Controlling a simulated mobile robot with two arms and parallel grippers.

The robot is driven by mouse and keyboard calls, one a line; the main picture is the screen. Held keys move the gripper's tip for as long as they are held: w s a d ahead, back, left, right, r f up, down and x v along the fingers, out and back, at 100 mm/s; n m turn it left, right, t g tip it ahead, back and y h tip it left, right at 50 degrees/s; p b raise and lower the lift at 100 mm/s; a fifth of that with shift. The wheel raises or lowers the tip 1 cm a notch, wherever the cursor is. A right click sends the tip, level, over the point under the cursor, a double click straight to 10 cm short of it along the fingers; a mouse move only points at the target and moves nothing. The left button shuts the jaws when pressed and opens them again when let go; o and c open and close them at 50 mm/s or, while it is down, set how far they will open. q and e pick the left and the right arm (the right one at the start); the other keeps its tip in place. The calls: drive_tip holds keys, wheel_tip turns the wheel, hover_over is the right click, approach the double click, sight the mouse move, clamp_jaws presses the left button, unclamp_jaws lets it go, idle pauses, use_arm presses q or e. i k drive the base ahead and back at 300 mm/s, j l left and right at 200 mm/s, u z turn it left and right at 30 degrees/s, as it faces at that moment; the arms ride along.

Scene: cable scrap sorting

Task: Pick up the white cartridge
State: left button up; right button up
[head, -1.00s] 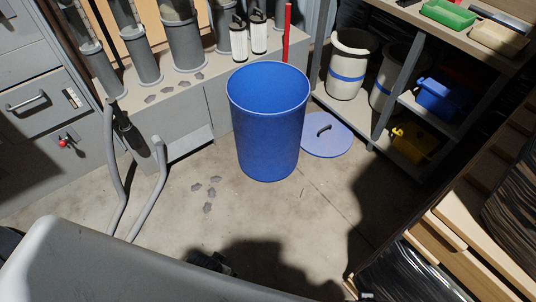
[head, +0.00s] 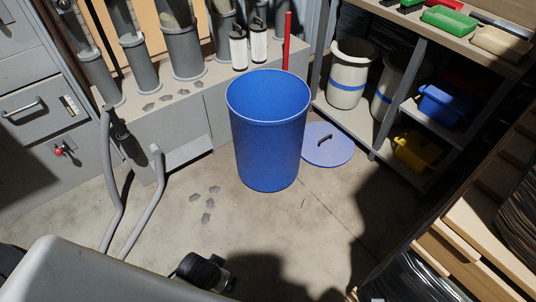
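Two white cartridges with dark tops stand side by side on the grey ledge behind the blue bin in the head view. One is the left white cartridge (head: 238,52); the other is the right white cartridge (head: 257,45), slightly farther back. Both look upright, and nothing holds them. I cannot tell which one the task names. No gripper fingers show clearly. A dark rounded part at the bottom centre looks like a piece of my own arm, well in front of the cartridges and apart from them.
An open blue bin (head: 266,135) stands on the floor in front of the ledge (head: 203,108). Its blue lid (head: 328,150) lies to the right. A red rod (head: 287,42) stands right of the cartridges. Grey bent tubes (head: 148,205) stand at left, shelving (head: 398,105) at right.

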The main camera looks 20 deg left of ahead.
sight(238, 38)
drive_tip(key=u, duration=2.15)
drive_tip(key=z, duration=0.4)
drive_tip(key=l+z, duration=0.1)
drive_tip(key=z, duration=0.65)
drive_tip(key=l+z, duration=0.1)
drive_tip(key=z, duration=0.3)
drive_tip(key=i+j+z, duration=0.1)
drive_tip(key=z, duration=0.25)
drive_tip(key=i+j+z, duration=0.2)
drive_tip(key=z, duration=0.15)
drive_tip(key=i+j+z, duration=0.1)
drive_tip(key=z, duration=0.25)
drive_tip(key=j, duration=0.1)
